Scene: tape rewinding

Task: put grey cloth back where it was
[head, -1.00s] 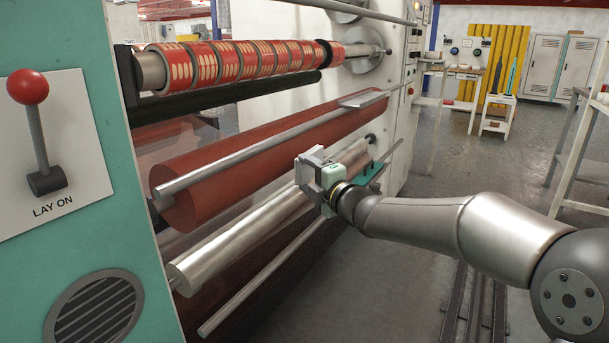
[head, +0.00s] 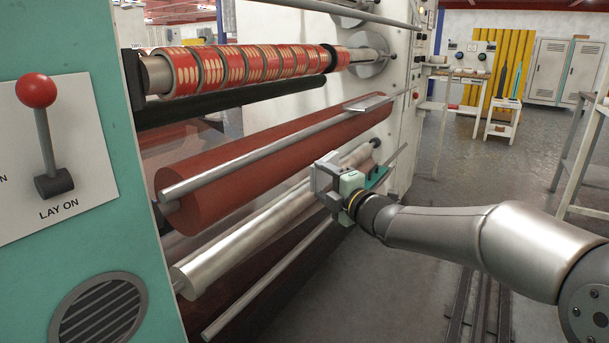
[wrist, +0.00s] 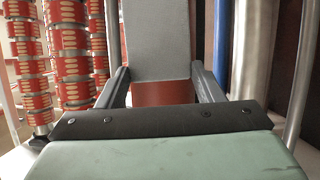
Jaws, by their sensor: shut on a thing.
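My gripper (head: 324,176) is beside the silver roller on the machine's right side in the head view. In the wrist view, the gripper's two dark fingers (wrist: 161,78) are shut on the grey cloth (wrist: 157,40), a flat pale grey strip that extends ahead of them. In the head view the cloth is hard to tell from the grey parts at the gripper's tip.
The red roller (head: 260,155) lies above the silver roller (head: 235,245), with a metal rod (head: 250,153) along its front. A small flat grey piece (head: 368,102) rests at that rod's far end. Red patterned rolls (head: 240,65) sit on the top shaft.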

